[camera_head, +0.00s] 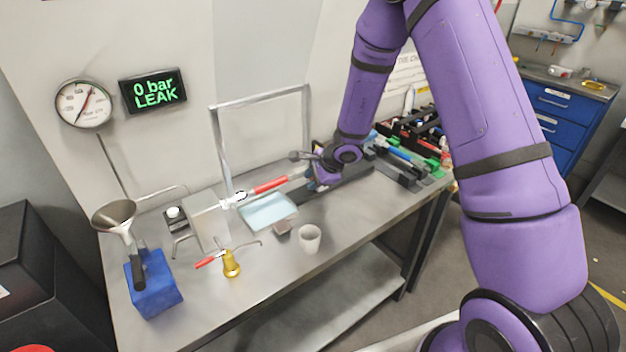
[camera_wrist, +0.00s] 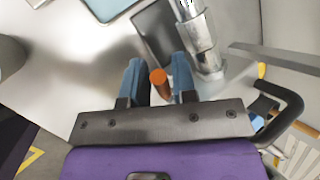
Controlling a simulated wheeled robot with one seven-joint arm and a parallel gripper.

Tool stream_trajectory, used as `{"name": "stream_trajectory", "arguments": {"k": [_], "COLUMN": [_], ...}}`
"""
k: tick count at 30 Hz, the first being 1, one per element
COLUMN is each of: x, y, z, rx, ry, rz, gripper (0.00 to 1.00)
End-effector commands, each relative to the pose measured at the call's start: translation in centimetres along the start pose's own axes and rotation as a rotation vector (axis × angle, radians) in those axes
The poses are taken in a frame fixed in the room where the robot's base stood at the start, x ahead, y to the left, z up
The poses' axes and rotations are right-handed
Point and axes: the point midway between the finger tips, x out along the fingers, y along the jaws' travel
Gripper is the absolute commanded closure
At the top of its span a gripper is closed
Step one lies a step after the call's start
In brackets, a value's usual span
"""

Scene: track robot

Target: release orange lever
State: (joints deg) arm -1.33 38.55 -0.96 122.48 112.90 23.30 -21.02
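The orange lever (camera_wrist: 158,78) shows in the wrist view as a rounded orange end between the two blue fingers of my gripper (camera_wrist: 160,70). The fingers stand close on either side of it. I cannot tell whether they press on it or leave small gaps. In the head view my gripper (camera_head: 322,178) is low over the back of the bench, right of a red-handled bar. There the orange lever is too small or hidden to make out.
A metal pipe (camera_wrist: 200,45) stands close beside the right finger. On the bench (camera_head: 345,225) are a white cup (camera_head: 310,238), a light-blue tray (camera_head: 268,212), a brass piece (camera_head: 231,264) and a funnel (camera_head: 114,214). A wall display (camera_head: 153,91) reads "0 bar LEAK". The bench's front right is clear.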

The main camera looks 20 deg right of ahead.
Motion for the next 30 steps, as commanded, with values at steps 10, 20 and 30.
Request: {"name": "stream_trajectory", "arguments": {"k": [10,20,30], "x": [0.03,-0.21,-0.79], "y": [0.01,-0.22,-0.6], "z": [0.01,-0.21,-0.36], "rx": [0.0,0.022,0.073], "ry": [0.0,-0.035,-0.116], "rz": [0.0,0.004,0.023], "gripper": [1.0,1.0,1.0]}}
